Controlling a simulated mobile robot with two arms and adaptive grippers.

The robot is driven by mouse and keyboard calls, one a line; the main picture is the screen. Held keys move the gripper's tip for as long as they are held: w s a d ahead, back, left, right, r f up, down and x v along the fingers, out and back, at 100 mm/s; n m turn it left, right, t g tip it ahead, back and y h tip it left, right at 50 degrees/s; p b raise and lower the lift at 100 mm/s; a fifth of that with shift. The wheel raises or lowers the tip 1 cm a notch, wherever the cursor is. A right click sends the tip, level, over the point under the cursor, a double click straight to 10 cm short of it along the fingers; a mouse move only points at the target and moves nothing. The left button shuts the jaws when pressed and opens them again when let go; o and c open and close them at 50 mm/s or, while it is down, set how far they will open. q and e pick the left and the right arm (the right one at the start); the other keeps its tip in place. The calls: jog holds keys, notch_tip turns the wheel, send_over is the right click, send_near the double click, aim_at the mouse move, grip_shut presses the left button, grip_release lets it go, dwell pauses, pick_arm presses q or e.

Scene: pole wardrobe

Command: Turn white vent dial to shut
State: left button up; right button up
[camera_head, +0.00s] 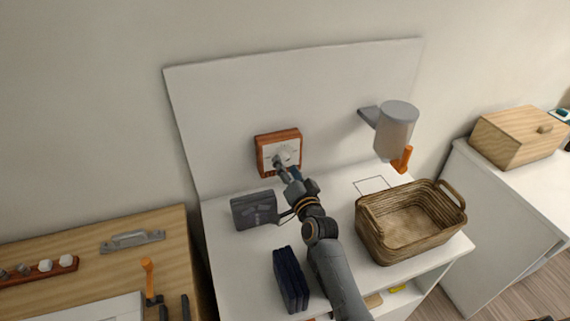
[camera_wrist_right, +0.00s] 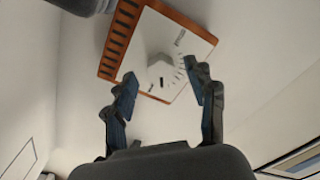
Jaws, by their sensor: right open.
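The white vent dial (camera_wrist_right: 163,72) sits on a white-faced plate with an orange-brown wooden frame (camera_head: 262,142), fixed to the upright white panel. In the head view the dial is partly covered by my right gripper (camera_head: 284,168). In the wrist view my right gripper (camera_wrist_right: 165,92) is open, with one blue-padded finger on each side of the dial and gaps between them. The dial carries a dark mark, and tick marks and small lettering run beside it; the lettering is too small to read. My left gripper is not in view.
A dark grey box (camera_head: 254,209) and a dark blue upright item (camera_head: 291,279) stand on the white counter near my right arm. A wicker basket (camera_head: 374,236) is to the right, below a grey dispenser (camera_head: 396,128) with an orange lever. A wooden board (camera_head: 150,222) is at left.

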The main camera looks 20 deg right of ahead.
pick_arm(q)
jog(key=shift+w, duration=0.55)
pick_arm(e)
jog(key=shift+w, duration=0.7)
jog(key=c, duration=1.1)
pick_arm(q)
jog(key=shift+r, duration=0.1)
pick_arm(e)
jog(key=shift+c, duration=0.3)
